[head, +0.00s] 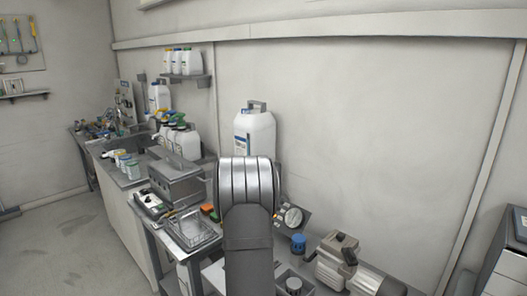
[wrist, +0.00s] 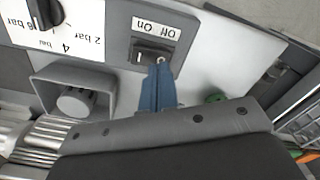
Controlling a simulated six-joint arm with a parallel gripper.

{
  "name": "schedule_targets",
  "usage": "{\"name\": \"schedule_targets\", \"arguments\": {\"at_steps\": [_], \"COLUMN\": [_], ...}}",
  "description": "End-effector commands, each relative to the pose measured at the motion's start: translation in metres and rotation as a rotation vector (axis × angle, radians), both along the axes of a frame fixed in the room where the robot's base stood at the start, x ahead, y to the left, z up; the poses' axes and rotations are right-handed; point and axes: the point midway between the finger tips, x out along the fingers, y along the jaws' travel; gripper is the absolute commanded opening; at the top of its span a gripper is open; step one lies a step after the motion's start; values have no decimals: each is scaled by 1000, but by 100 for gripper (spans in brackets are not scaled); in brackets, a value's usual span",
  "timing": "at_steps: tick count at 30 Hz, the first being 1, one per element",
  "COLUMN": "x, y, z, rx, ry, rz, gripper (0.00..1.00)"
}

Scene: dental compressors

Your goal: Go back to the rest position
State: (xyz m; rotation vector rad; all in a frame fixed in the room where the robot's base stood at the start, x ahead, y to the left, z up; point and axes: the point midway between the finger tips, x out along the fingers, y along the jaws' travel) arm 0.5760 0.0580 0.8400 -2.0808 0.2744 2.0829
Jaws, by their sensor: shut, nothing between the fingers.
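My gripper (wrist: 158,72) shows in the wrist view as two blue fingers closed together, with nothing between them. The fingertips are just in front of the lower edge of a dark rocker switch (wrist: 147,54) under the labels "Off" and "On". I cannot tell whether they touch it. The switch sits on a grey panel (wrist: 117,48), beside a pressure scale plate (wrist: 75,22) marked in bar with a black knob (wrist: 44,12). In the head view my arm rises in the middle and hides the gripper and the panel.
A grey box-like guard around a round knob (wrist: 75,102) is left of my fingers. Open floor (head: 70,250) lies left.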

Motion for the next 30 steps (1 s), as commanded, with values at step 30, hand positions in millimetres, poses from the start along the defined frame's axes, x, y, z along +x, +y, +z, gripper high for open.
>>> {"name": "schedule_targets", "arguments": {"at_steps": [30], "x": [1], "y": [0], "z": [64], "rx": [1], "ry": [-5], "rz": [0], "gripper": [0]}}
